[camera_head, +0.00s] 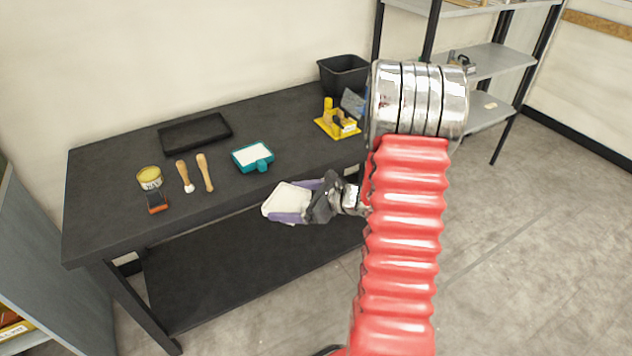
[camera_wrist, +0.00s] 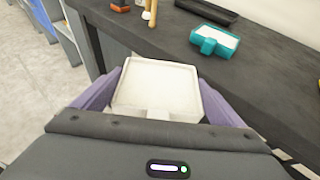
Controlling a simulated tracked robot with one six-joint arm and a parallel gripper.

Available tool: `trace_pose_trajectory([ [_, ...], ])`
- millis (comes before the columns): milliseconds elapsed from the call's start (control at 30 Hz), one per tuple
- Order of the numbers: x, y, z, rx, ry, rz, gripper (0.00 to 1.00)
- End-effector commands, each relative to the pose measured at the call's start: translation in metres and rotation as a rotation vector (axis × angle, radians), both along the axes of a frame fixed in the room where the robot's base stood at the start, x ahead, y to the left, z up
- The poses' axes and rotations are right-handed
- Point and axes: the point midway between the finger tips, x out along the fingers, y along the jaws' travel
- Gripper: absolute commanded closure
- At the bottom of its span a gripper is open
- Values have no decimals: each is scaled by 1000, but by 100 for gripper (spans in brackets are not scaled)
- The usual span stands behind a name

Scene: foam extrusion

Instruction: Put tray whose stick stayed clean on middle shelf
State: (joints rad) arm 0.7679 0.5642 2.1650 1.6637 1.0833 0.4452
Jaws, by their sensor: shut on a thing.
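My gripper (camera_head: 294,204) is shut on a white tray (camera_head: 287,198), which it holds in front of the black table's front edge. In the wrist view the white tray (camera_wrist: 157,88) sits between the purple fingers, its surface pale and its near end hidden by the gripper. A teal tray (camera_head: 252,157) with a white filling lies on the table. Two wooden sticks (camera_head: 206,172) (camera_head: 185,176) lie left of it; the left one has a white lump on its lower end, the other looks bare. A shelf rack's middle shelf (camera_head: 496,61) stands at the back right.
A yellow tray (camera_head: 338,124), a black bin (camera_head: 344,76), a black tray (camera_head: 195,132), a yellow tin (camera_head: 150,177) and an orange-black tool (camera_head: 157,201) are on the table (camera_head: 110,225). A grey metal object (camera_head: 461,62) stands on the rack's middle shelf. Floor at right is clear.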

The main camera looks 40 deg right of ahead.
Motion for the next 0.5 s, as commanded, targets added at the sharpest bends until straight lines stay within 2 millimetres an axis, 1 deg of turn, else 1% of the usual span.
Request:
trace_pose_trajectory([
  [33, 3, 23, -13, 6, 5, 55, 31],
  [67, 4, 36, -19, 8, 5, 84, 31],
  [100, 4, 52, -27, 8, 3, 125, 31],
  [167, 4, 77, -39, 10, 2, 183, 31],
  [200, 4, 94, -48, 11, 2, 222, 31],
  [267, 2, 118, -60, 14, 0, 275, 31],
  [300, 0, 134, -67, 15, -2, 308, 31],
  [400, -5, 165, -82, 15, -4, 373, 31],
  [500, -9, 185, -91, 14, -6, 415, 31],
])
